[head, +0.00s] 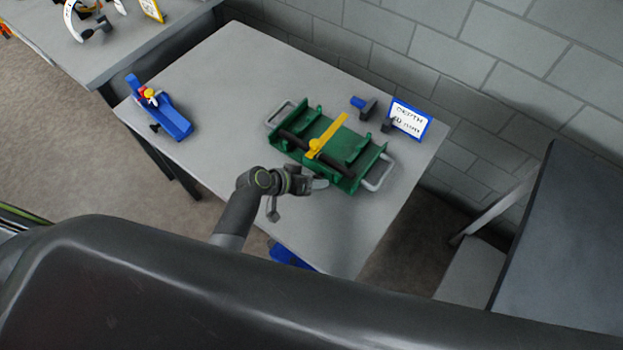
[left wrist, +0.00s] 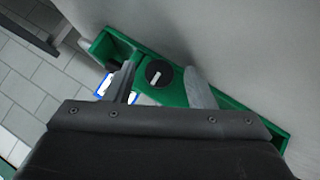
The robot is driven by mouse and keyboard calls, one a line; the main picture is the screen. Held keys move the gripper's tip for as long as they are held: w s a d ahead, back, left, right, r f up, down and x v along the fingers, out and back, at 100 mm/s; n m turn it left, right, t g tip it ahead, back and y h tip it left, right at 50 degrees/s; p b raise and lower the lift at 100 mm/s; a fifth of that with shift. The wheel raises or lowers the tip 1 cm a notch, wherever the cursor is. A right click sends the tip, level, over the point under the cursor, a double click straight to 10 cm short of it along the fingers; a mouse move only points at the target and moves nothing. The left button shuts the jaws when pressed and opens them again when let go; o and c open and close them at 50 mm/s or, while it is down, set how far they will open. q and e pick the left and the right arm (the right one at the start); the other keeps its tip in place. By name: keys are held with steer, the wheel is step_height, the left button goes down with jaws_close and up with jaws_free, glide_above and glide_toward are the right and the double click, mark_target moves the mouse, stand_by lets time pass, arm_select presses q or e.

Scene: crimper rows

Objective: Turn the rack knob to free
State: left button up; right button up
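The green rack (head: 368,173) sits on the grey table with a dark bar lying across it and a yellow lever over the middle. In the left wrist view, the black round knob (left wrist: 153,83) is on the green rack (left wrist: 240,110). A short white mark on the knob slants up to the right in that view. My left gripper (head: 320,184) is at the rack's near side. In the left wrist view its two fingers (left wrist: 160,68) are apart, one on each side of the knob; contact cannot be told. The knob is hidden in the head view. My right gripper is not in view.
A blue-framed sign reading DEPTH (head: 408,120) stands behind the rack, beside a blue-handled dark tool (head: 366,107). A blue fixture (head: 172,118) stands at the table's left. The table (head: 232,75) is clear between it and the rack. A brick wall (head: 420,50) is behind.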

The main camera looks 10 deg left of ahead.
arm_select(q)
steer(key=shift+r, duration=0.1)
steer(key=shift+s+a+r, duration=0.15)
steer(key=shift+s+a, duration=0.05)
steer(key=shift+a, duration=0.05)
steer(key=b+v, duration=0.1)
steer(key=v, duration=1.5)
steer(key=shift+s+r, duration=0.2)
steer(key=shift+s+a, duration=0.1)
steer(key=shift+a, duration=0.05)
